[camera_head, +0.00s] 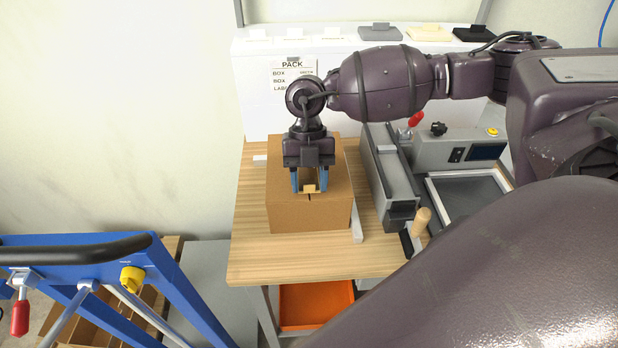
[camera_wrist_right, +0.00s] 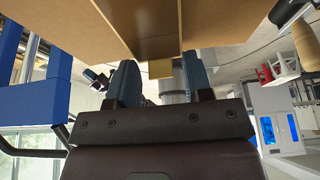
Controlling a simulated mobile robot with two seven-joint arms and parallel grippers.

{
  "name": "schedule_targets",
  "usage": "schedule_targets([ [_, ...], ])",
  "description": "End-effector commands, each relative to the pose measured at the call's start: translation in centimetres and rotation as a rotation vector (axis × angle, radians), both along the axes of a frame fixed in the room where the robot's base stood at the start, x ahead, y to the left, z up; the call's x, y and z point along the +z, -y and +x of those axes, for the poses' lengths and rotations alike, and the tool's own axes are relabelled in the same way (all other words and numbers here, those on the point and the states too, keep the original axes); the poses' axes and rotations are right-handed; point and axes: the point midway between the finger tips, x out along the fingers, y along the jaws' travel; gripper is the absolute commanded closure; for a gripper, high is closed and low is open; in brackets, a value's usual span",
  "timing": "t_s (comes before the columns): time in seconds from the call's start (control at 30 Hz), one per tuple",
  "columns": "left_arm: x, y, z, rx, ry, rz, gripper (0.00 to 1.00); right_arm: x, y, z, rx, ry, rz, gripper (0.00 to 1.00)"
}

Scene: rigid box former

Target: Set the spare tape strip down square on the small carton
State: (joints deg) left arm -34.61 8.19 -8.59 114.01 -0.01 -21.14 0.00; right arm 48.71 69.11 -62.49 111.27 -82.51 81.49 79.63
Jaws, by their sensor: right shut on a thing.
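The small carton (camera_head: 305,215) is a plain brown box standing on the wooden bench top. My right gripper (camera_head: 309,186) points down over the carton's near top edge, its blue fingers shut on the spare tape strip (camera_head: 309,188), a small tan piece. In the right wrist view the tape strip (camera_wrist_right: 160,69) shows between the two fingertips, close to the carton's brown panels (camera_wrist_right: 215,22) and a darker band between them. I cannot tell whether the strip touches the carton. A short dark line runs down the carton's front just below the strip. My left gripper is not in view.
A grey sealing machine (camera_head: 392,185) with a wooden handle (camera_head: 422,220) stands right of the carton. A light bar (camera_head: 356,222) lies along the carton's right side. An orange bin (camera_head: 315,305) sits below the bench (camera_head: 290,259). A blue frame (camera_head: 80,255) stands at left. The front bench strip is clear.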

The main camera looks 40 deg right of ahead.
Motion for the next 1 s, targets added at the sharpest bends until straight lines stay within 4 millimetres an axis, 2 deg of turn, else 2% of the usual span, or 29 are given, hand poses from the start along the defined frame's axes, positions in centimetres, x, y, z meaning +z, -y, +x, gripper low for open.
schedule_targets([
  [0.67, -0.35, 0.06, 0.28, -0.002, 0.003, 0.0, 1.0, -0.87, 0.0, 0.0, 0.0, 0.0, 0.0, 0.75],
  [0.7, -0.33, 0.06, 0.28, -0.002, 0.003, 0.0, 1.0, -0.83, 0.0, 0.0, 0.0, 0.0, 0.0, 0.49],
  [0.87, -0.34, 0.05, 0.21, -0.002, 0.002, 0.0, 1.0, -0.82, 0.0, 0.0, 0.0, 0.0, 0.0, 0.25],
  [1.0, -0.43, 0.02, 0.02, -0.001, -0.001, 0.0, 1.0, -0.81, 0.0, 0.0, 0.0, 0.0, 0.0, 0.24],
])
